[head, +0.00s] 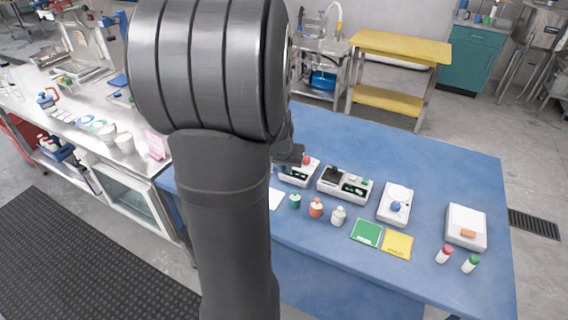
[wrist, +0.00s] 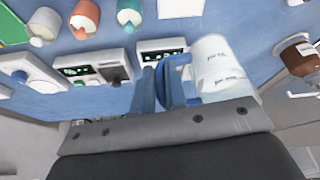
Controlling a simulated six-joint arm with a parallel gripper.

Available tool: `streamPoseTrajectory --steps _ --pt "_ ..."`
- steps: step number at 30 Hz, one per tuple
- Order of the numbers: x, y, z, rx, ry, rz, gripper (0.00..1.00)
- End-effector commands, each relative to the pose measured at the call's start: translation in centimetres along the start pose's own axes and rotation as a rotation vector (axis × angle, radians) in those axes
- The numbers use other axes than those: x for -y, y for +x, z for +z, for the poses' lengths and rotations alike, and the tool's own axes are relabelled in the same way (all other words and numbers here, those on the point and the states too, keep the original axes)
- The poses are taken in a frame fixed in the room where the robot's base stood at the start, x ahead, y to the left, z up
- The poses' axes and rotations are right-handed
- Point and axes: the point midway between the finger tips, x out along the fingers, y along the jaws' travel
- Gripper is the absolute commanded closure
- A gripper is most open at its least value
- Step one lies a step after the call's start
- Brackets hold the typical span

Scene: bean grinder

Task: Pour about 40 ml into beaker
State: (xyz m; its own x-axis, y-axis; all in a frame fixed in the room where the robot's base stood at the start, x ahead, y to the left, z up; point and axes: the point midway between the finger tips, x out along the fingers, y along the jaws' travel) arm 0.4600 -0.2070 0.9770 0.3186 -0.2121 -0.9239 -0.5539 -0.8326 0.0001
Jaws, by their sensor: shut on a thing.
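In the wrist view, my gripper (wrist: 163,82) has its blue fingers close together and is shut on a white container (wrist: 216,68) with dark print. The container is right beside the fingers, and their exact contact is hidden. Its print shows in two places, so I cannot tell whether a second vessel overlaps it. Its contents and any liquid level do not show. In the head view my own arm hides most of the gripper and the container. I cannot surely pick out the task's beaker as a separate thing.
Small devices (head: 345,185) stand on the blue table (head: 420,150), with small capped bottles (head: 316,208), green and yellow pads (head: 397,244) and a white scale (head: 466,226). A brown bottle (wrist: 298,58) is at the right in the wrist view. The table's far side is clear.

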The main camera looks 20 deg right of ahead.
Motion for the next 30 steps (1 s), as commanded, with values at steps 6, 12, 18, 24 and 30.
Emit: streamPoseTrajectory --steps 6,12,18,24,30 --pt "-0.3 0.9 -2.2 -0.001 -0.038 -0.017 1.0" --pt "-1.1 2.8 -6.3 0.0 -0.132 -0.056 1.0" --pt "-2.0 5.1 -10.7 0.0 -0.248 -0.105 1.0" --pt "-3.3 7.5 -14.8 -0.001 -0.376 -0.158 1.0" --pt "-4.7 9.9 -18.3 -0.001 -0.51 -0.214 1.0"
